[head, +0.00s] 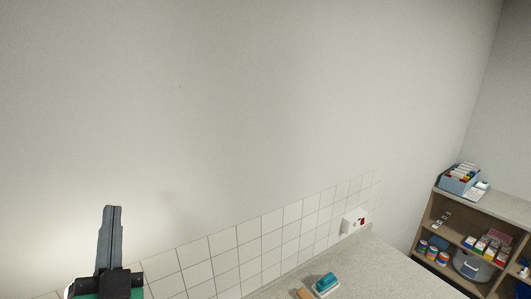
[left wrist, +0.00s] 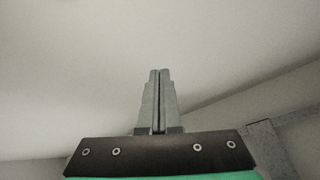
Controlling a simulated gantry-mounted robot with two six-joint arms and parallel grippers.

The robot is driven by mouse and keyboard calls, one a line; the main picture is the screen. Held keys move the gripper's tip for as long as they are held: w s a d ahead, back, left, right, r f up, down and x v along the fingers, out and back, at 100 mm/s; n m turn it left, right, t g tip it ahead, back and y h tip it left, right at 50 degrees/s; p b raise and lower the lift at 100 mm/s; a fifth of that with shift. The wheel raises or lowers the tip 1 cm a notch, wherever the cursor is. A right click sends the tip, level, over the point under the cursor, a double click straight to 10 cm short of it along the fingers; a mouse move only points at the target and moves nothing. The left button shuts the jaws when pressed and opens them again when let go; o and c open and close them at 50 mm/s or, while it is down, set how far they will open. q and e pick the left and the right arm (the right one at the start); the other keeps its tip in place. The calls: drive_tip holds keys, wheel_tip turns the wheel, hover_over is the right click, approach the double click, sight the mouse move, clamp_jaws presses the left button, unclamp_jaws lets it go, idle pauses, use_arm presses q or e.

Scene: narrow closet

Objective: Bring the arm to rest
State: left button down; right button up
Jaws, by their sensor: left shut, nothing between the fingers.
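My left gripper (head: 113,212) stands upright at the lower left of the head view, in front of the plain wall and the top of the tiles. In the left wrist view its two fingers (left wrist: 160,75) lie side by side, shut, with nothing held between them. They point up toward a bare pale surface. The gripper touches nothing that I can see. My right gripper is in neither view.
A counter (head: 352,264) holds a blue-topped item (head: 326,284); a white box (head: 352,221) is at the tiled wall (head: 263,245). The wall above is bare.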

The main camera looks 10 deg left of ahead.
use_arm(q)
drive_tip(key=s+d+r+t+h, duration=0.3)
drive_tip(key=d+r+h, duration=0.3)
drive_tip(key=r, duration=0.3)
drive_tip(key=s+d+r+t+h, duration=0.4)
drive_tip(key=d+r+h, duration=0.3)
drive_tip(key=r+h, duration=0.2)
drive_tip(key=shift+s+d+m+t+h+p, duration=0.15)
drive_tip(key=shift+d+m+t+h+p, duration=0.15)
drive_tip(key=shift+t, duration=0.2)
